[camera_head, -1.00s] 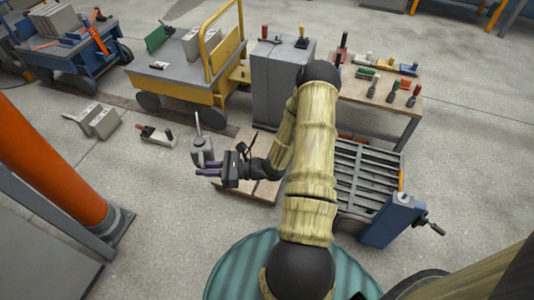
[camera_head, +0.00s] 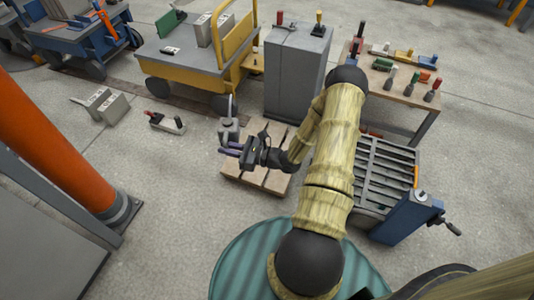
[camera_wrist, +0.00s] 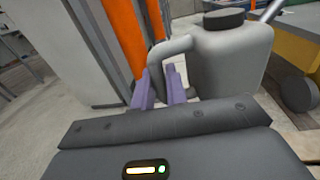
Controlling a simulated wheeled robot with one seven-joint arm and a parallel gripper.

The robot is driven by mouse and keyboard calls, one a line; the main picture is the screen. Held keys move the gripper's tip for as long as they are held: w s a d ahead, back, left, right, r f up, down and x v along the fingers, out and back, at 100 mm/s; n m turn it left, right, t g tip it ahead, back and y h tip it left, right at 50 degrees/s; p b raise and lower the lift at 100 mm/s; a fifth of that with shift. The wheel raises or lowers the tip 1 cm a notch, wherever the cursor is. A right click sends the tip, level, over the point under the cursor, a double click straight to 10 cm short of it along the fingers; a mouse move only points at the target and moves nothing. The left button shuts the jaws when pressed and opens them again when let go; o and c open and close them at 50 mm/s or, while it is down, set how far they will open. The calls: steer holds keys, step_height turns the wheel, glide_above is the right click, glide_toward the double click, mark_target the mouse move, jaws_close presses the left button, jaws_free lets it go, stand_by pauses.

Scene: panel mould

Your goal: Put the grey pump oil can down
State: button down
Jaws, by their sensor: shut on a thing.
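The grey pump oil can (camera_head: 229,128) is held upright at the far side of my gripper in the head view, its spout pointing up. In the wrist view the can (camera_wrist: 228,55) shows a rounded body, a dark cap and a looped handle. My gripper (camera_head: 229,149) has its purple fingers shut on the can's handle; the fingers also show in the wrist view (camera_wrist: 160,88). The can appears over the left edge of a low wooden pallet (camera_head: 243,183). Whether its base touches anything is hidden.
A grey cabinet (camera_head: 295,75) stands behind the pallet, and a yellow cart (camera_head: 195,62) is at the back left. A slatted metal stand (camera_head: 385,175) is to the right, with a tool table (camera_head: 400,90) behind. An orange column (camera_head: 60,150) rises at left. Bare floor lies left of the pallet.

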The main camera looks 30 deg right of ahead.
steer(key=w+d+f+m+t+h+b, duration=0.2)
steer(key=d+f+h, duration=0.1)
steer(key=f, duration=0.3)
steer(key=w+d+f+m+t+h+b, duration=0.1)
steer(key=w+d+f+m+h+b, duration=0.15)
steer(key=f, duration=0.35)
steer(key=m+t+h+b, duration=0.2)
steer(key=m+h+b, duration=0.2)
steer(key=h, duration=0.2)
glide_above(261, 176)
step_height(261, 176, down, 12)
steer(key=shift+w+f, duration=0.1)
steer(key=shift+a, duration=0.1)
step_height(261, 176, down, 6)
steer(key=b, duration=0.4)
steer(key=shift+f, duration=0.15)
step_height(261, 176, down, 4)
steer(key=b, duration=0.3)
